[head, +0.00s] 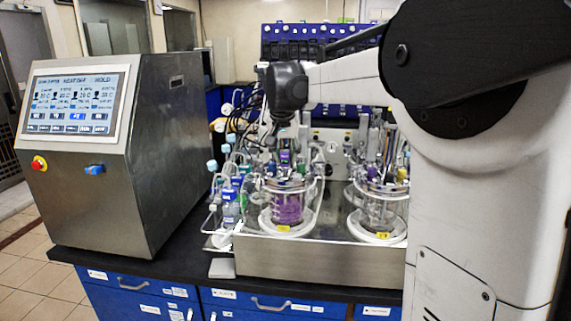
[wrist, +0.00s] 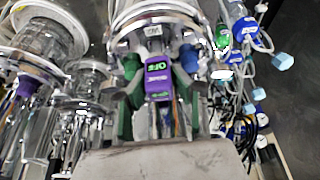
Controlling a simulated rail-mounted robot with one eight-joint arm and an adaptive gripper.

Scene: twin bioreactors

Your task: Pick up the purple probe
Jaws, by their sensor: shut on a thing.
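The purple probe (wrist: 158,80) has a purple block-shaped head with green lettering and stands in the middle of the wrist view. My gripper (wrist: 160,66) is shut on this head, with a finger on each side of it. In the head view, my gripper (head: 284,132) points down over the left vessel (head: 289,208), which holds purple liquid. The probe's purple head (head: 285,157) shows just below the fingers. The probe's lower part is hidden, and I cannot tell whether it is still in the vessel lid.
A second glass vessel (head: 379,212) stands to the right. Bottles with blue caps and tubing (head: 230,190) crowd the left side. A steel control cabinet (head: 165,150) with a screen is at far left. Fittings and tubes surround the gripper closely.

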